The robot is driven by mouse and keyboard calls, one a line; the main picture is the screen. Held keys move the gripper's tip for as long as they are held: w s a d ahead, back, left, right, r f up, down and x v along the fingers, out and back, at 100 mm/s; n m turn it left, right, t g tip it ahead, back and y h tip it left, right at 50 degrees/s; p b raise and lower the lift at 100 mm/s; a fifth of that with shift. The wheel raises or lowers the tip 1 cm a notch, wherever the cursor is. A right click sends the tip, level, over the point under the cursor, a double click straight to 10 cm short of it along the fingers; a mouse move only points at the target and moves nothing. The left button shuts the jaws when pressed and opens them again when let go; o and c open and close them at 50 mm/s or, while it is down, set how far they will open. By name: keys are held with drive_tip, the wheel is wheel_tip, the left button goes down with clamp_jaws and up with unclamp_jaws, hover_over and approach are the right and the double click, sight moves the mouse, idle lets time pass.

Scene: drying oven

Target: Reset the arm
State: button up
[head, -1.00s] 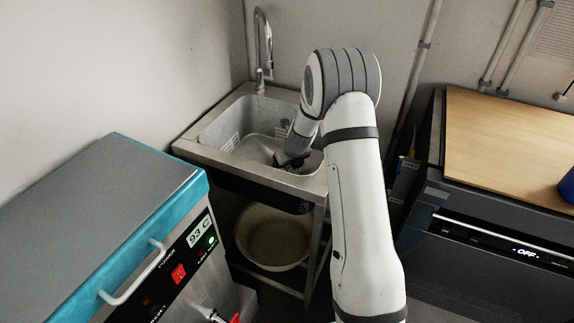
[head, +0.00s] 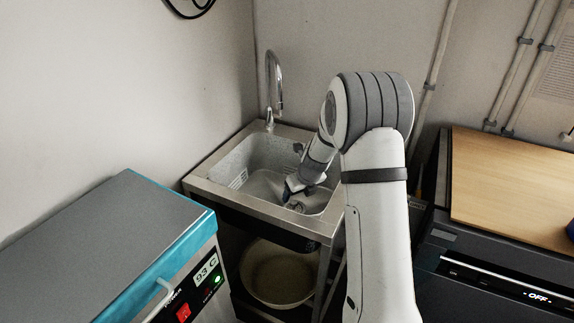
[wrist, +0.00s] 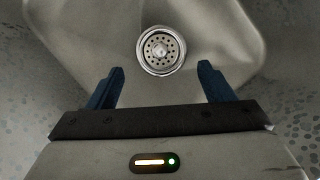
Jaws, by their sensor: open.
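My gripper (head: 293,194) hangs at the end of my arm over the metal sink basin (head: 243,168) in the head view. In the wrist view, my gripper (wrist: 160,85) has its two dark blue fingers spread wide with nothing between them. The round sink drain (wrist: 161,50) lies below, beyond the fingertips. My upper arm hides part of the right side of the sink in the head view.
A curved faucet (head: 274,90) rises behind the sink. A grey and teal heated box (head: 110,240) showing 93 C stands at left. A dark appliance (head: 500,275) reading OFF, with a wooden top (head: 515,185), is at right. A pale bowl (head: 280,275) sits under the sink.

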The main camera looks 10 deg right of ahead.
drive_tip(key=shift+r, duration=0.1)
drive_tip(key=s+a+r+n+p, duration=0.3)
drive_tip(key=s+r+n+p, duration=0.3)
drive_tip(key=s+r+n, duration=1.2)
drive_tip(key=s+r+n+g+p, duration=0.1)
drive_tip(key=s+r+n+p, duration=0.1)
drive_tip(key=s+r+n, duration=0.3)
drive_tip(key=s+d+r+n+h+p, duration=0.1)
drive_tip(key=s+r+n+p, duration=0.1)
drive_tip(key=s+r+n, duration=0.3)
drive_tip(key=s+n, duration=0.4)
drive_tip(key=s, duration=0.2)
drive_tip(key=shift+s+d+g, duration=0.3)
drive_tip(key=shift+s+g, duration=0.1)
